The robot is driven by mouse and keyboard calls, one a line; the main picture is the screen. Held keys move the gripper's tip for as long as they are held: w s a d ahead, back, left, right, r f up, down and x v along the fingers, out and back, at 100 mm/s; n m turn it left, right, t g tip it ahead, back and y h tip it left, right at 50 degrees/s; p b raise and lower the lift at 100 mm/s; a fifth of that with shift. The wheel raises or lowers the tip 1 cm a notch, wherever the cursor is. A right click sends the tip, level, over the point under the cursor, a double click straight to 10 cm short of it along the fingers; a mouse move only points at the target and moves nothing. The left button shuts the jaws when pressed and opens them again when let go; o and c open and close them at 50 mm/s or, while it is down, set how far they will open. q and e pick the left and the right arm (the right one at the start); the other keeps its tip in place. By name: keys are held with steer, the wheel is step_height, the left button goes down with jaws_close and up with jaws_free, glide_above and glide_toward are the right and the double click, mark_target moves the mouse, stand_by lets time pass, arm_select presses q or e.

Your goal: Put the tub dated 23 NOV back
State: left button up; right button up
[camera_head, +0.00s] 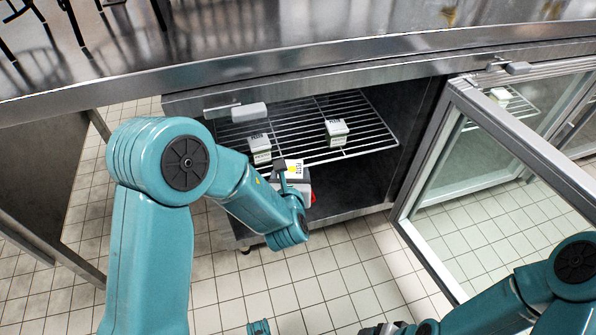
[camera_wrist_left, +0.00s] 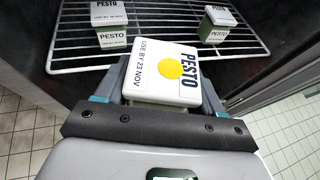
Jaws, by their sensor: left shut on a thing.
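My left gripper (camera_head: 283,176) is shut on a white-lidded pesto tub (camera_wrist_left: 165,70), held just in front of the wire shelf (camera_head: 310,113) of an open fridge. The lid reads "USE BY 23 NOV" and "PESTO" and bears a yellow dot; the tub also shows in the head view (camera_head: 294,167). Two more pesto tubs stand on the shelf, a left one (camera_head: 260,146) and a right one (camera_head: 336,129). Their dates are too small to read. My right gripper (camera_head: 384,328) shows only in part at the bottom edge; its jaws cannot be made out.
The glass door (camera_head: 500,190) stands open on the right, with a metal frame. A steel counter (camera_head: 300,45) runs above the fridge. A pale grey block (camera_head: 249,112) sits at the shelf's back left. The shelf has bare room between and behind the tubs.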

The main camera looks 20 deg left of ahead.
arm_select(q)
steer(key=shift+w+f+m+h+b, duration=0.2)
steer(key=shift+f+h+b, duration=0.05)
steer(key=shift+f+b, duration=0.3)
steer(key=shift+w+f+m+h+b, duration=0.25)
steer(key=shift+f+b, duration=0.15)
steer(key=shift+f, duration=0.2)
steer(key=shift+w, duration=0.25)
steer(key=w+a, duration=0.1)
steer(key=w, duration=0.4)
steer(key=w+a+b, duration=0.1)
steer(key=w, duration=0.5)
steer(key=w+a, duration=0.1)
steer(key=w, duration=0.5)
steer(key=shift+a+b, duration=0.3)
step_height(320, 180, down, 4)
steer(key=shift+w+r+b, duration=0.1)
steer(key=shift+r+b, duration=0.1)
steer(key=shift+b, duration=0.65)
steer(key=shift+r, duration=0.15)
steer(key=o, duration=1.3)
steer(key=shift+c, duration=0.2)
arm_select(e)
step_height(320, 180, down, 7)
steer(key=shift+w+d, duration=0.35)
steer(key=shift+d, duration=0.05)
steer(key=shift+r, duration=0.2)
